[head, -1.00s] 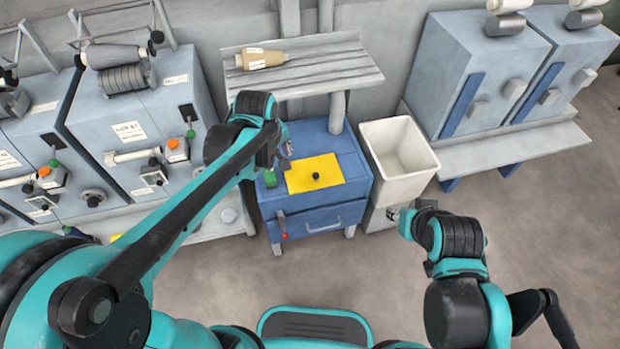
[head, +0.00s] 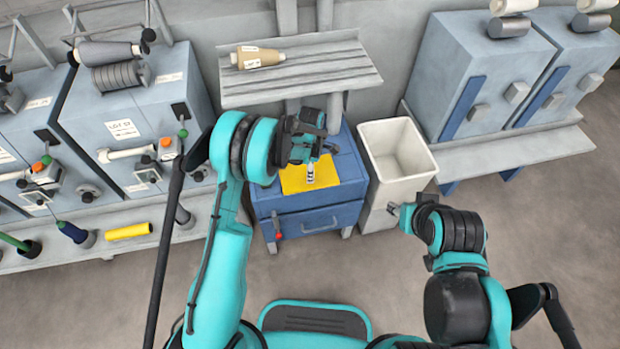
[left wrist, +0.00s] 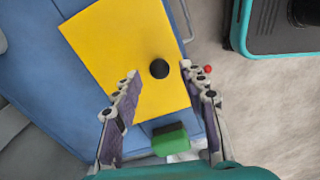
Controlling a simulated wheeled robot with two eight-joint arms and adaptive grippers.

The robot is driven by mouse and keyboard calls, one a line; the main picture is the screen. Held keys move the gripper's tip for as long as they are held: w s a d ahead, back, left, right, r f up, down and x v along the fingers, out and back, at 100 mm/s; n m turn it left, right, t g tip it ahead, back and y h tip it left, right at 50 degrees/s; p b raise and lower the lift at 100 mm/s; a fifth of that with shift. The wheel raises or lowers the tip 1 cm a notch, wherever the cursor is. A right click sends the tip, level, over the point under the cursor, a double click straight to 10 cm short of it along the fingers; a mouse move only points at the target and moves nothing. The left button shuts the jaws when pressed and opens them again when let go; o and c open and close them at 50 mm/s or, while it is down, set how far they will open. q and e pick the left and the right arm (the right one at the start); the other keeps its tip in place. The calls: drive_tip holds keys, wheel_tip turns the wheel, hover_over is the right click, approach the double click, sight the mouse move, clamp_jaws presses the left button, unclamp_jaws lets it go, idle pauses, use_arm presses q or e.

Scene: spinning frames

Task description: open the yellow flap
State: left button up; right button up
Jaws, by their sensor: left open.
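The yellow flap (head: 328,172) lies flat on top of a blue cabinet (head: 310,221). It also shows in the left wrist view (left wrist: 115,40), with a black round knob (left wrist: 159,68) near its edge. My left gripper (head: 310,178) is over the flap and hides the knob in the head view. In the left wrist view its two fingers (left wrist: 160,71) are spread wide, one on each side of the knob, apart from it. I cannot tell their height above the flap. My right gripper (head: 393,209) is by the white bin, its fingers too small to read.
A green block (left wrist: 171,140) sits beside the flap on the cabinet. A red-tipped lever (head: 278,235) is on the cabinet's front left. A white bin (head: 383,210) stands close on the right. A shelf with a tan cone (head: 258,57) hangs above and behind.

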use_arm(q)
wheel_tip(320, 180, down, 4)
drive_tip(key=shift+f+b, duration=0.1)
drive_tip(key=shift+b, duration=0.45)
clamp_jaws()
drive_tip(key=shift+r, duration=0.2)
